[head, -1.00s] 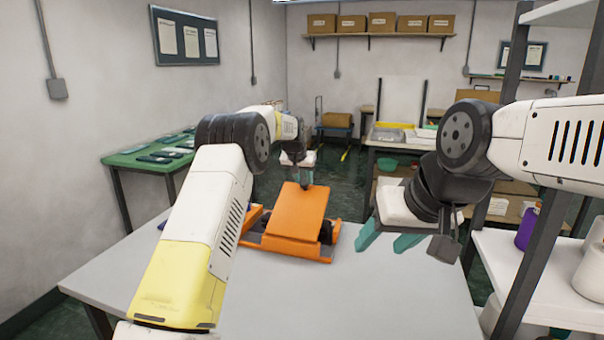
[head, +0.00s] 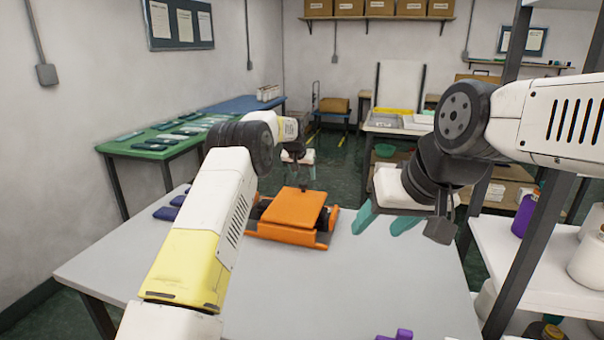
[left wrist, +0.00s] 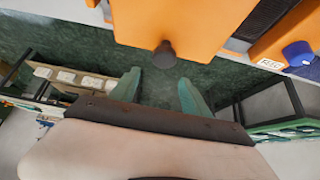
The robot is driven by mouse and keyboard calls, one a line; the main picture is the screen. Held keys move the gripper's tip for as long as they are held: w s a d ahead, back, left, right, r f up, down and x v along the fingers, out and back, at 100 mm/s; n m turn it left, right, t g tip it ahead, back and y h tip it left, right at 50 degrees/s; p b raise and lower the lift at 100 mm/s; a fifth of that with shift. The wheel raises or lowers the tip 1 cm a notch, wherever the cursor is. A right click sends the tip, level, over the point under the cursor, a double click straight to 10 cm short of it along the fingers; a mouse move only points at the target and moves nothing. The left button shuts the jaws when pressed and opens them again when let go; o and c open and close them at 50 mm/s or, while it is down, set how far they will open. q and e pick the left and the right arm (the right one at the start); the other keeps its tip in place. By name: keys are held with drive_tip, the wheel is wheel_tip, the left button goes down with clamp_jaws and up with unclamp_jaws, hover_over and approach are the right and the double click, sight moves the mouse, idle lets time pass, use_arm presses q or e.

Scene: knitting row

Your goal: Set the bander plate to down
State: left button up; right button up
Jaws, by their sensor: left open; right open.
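The orange bander plate (head: 292,208) lies nearly flat over its orange base (head: 290,236) on the grey table. It also shows at the top of the left wrist view (left wrist: 180,20), with a dark round knob (left wrist: 164,55) at its edge. My left gripper (head: 302,183) is beyond the plate's far edge, partly hidden by my own arm. In the left wrist view its teal fingers (left wrist: 160,88) are open, with the knob in front of the gap, and nothing is between them. My right gripper (head: 386,221) is open and empty, to the right of the base.
Dark blue items (head: 172,207) lie on the grey table (head: 360,290) left of the base, and a purple piece (head: 396,335) sits at its near edge. A shelf rack (head: 530,200) stands at the right. The front of the table is mostly clear.

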use_arm(q)
drive_tip(key=v, duration=0.7)
drive_tip(key=shift+s+r, duration=0.2)
drive_tip(key=shift+r, duration=0.15)
drive_tip(key=s+a+r+n, duration=0.1)
drive_tip(key=s+a+r, duration=0.35)
drive_tip(key=s, duration=0.45)
drive_tip(key=s+a+r, duration=0.4)
drive_tip(key=s+r, duration=0.2)
drive_tip(key=s, duration=0.2)
drive_tip(key=s+a+r+n, duration=0.1)
drive_tip(key=s+a+r, duration=0.35)
drive_tip(key=s, duration=0.45)
drive_tip(key=s+a+f, duration=0.1)
drive_tip(key=s+f, duration=0.1)
drive_tip(key=s, duration=1.1)
drive_tip(key=s+a+f+n, duration=0.1)
drive_tip(key=s+a+f, duration=0.1)
drive_tip(key=s, duration=1.1)
drive_tip(key=shift+s+f, duration=0.3)
drive_tip(key=shift+f, duration=0.5)
